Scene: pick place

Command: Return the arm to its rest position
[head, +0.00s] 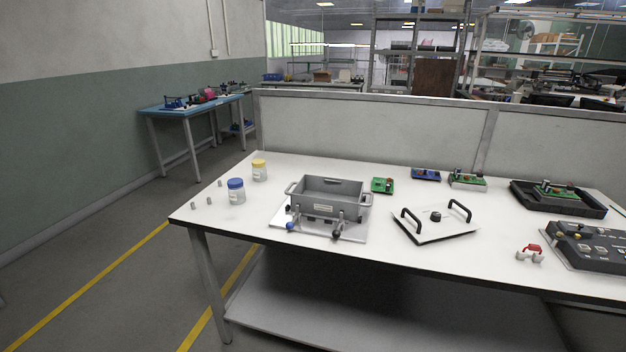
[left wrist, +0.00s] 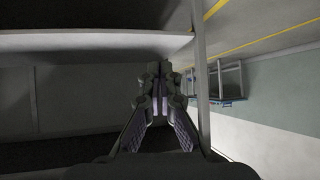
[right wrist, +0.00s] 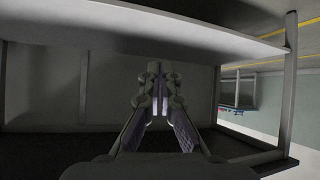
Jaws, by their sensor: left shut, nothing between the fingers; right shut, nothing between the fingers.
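My left gripper (left wrist: 160,88) shows in the left wrist view, shut and empty, with the table's underside and a leg around it. My right gripper (right wrist: 157,88) shows in the right wrist view, also shut and empty, facing the space below the tabletop. Neither arm shows in the head view. The white table (head: 400,258) stands in front of me in the head view. On it a grey bin (head: 318,205) with side handles sits on a light plate.
Two jars, one blue-lidded (head: 236,191) and one yellow-lidded (head: 259,170), stand at the left. A lid with black handles (head: 435,228), green circuit boards (head: 382,185), a black tray (head: 558,198) and a dark control box (head: 590,247) lie to the right. A partition (head: 370,130) stands behind.

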